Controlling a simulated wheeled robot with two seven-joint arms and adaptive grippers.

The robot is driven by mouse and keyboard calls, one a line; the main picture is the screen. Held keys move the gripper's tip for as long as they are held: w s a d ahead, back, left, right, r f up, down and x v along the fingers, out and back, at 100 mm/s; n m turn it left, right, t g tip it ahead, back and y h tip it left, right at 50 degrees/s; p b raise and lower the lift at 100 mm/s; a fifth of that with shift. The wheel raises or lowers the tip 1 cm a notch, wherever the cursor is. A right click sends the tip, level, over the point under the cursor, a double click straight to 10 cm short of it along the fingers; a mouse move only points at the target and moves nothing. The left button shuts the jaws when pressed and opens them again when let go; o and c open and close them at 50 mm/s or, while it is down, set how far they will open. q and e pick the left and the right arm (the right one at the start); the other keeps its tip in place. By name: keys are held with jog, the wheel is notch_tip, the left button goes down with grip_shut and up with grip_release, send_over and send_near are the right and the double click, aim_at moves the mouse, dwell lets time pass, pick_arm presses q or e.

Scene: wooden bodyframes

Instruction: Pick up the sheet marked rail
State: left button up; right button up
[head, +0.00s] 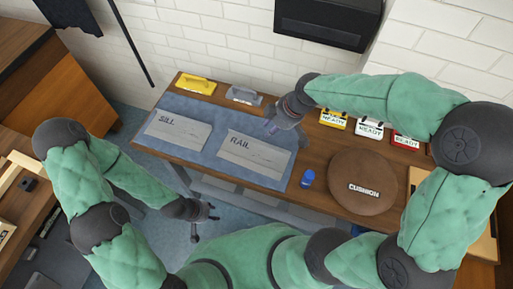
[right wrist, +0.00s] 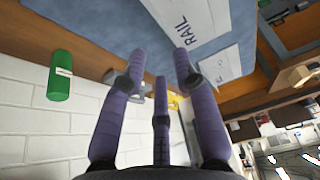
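The sheet marked RAIL (head: 256,153) is a pale grey sheet lying flat on the blue mat (head: 196,108) on the wooden table. It also shows in the right wrist view (right wrist: 208,22), beyond the fingertips. A similar sheet marked SILL (head: 178,130) lies to its left. My right gripper (head: 271,127) is just above the RAIL sheet's far edge, near its upper right. In the right wrist view its three purple fingers (right wrist: 160,62) are spread with nothing between them. My left gripper (head: 208,213) hangs in front of the table, low and empty, fingers spread.
A yellow holder (head: 196,84) and a grey one (head: 244,95) stand along the back edge. A blue cylinder (head: 307,178) and a round brown cushion (head: 362,181) are to the right. Several READY-labelled holders (head: 369,129) stand behind it. A green cylinder (right wrist: 60,75) shows in the right wrist view.

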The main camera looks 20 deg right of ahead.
jog(key=b, duration=0.2)
send_over(265, 145)
jog(key=f, duration=0.4)
jog(key=shift+w+f, duration=0.3)
jog(key=shift+f, duration=0.1)
jog(key=b+x, duration=0.1)
jog(key=x, duration=0.4)
jog(key=shift+s+a+b, duration=0.1)
jog(key=shift+a+b, duration=0.05)
jog(key=shift+b, duration=0.25)
grip_shut()
